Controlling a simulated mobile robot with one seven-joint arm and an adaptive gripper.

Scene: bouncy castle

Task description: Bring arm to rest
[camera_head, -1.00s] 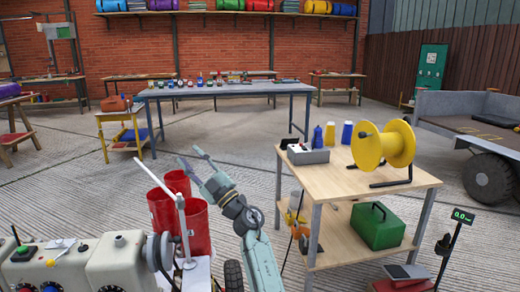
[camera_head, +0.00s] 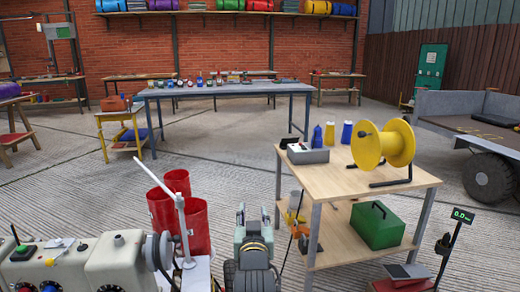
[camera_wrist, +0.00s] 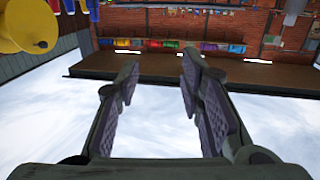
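My gripper (camera_head: 253,212) is at the lower middle of the head view, low between the red cylinders and the wooden cart. Its two fingers stick up, apart from each other. In the wrist view my gripper (camera_wrist: 160,75) is open, with its two dark padded fingers well apart and nothing between them. My arm is folded in close, and its lower part is cut off by the bottom edge of the head view.
Red cylinders (camera_head: 197,227) and a cream machine (camera_head: 120,262) stand left of my gripper. A wooden cart (camera_head: 337,182) with a yellow spool (camera_head: 385,145) and a green toolbox (camera_head: 377,226) stands right. A blue-grey workbench (camera_head: 230,90) is farther back. Floor between is clear.

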